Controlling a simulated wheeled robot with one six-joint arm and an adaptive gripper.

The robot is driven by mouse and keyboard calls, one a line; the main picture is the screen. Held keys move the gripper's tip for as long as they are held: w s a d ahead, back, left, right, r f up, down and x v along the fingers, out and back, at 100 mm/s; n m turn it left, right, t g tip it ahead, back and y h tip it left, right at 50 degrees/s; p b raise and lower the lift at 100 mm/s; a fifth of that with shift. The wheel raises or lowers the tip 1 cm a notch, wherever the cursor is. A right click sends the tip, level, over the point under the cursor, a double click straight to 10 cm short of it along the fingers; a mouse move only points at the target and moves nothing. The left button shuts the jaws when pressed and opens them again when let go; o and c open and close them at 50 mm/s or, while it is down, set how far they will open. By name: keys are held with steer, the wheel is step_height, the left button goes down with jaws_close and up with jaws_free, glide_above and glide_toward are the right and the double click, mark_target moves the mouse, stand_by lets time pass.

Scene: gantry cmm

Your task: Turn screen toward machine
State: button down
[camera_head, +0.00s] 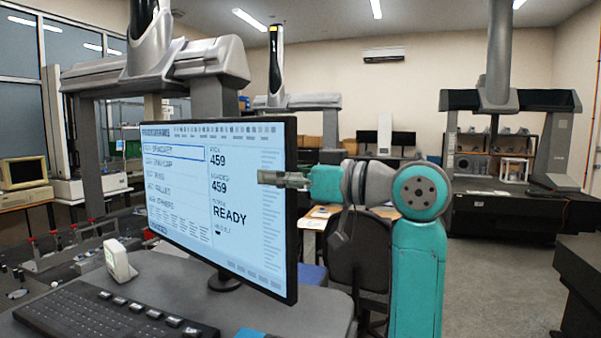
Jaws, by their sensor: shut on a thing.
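The screen (215,200) is a black-framed flat monitor showing a light blue page with "459" and "READY". It stands on a short dark stand (224,282) on a grey desk, its display facing the camera and angled. My gripper (268,178) reaches in from the right at the screen's right edge and is shut on that edge, near mid-height. The hold's far side is hidden behind the arm and the frame. The machine, a grey gantry CMM (158,72), stands behind and to the left, its lower part partly hidden by the screen.
A black keyboard (110,315) and a small white device (119,262) are on the grey desk (318,306) before the screen. A dark office chair (358,255) stands behind my arm. Other gantry machines (508,100) stand at the back. Open floor (490,275) lies to the right.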

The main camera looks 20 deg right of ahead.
steer(key=shift+s+a, duration=0.25)
steer(key=shift+a, duration=0.25)
steer(key=shift+s+a, duration=0.2)
steer(key=shift+a, duration=0.25)
steer(key=c, duration=1)
jaws_free()
steer(key=shift+a, duration=0.1)
steer(key=v, duration=1.2)
steer(key=shift+w, duration=0.15)
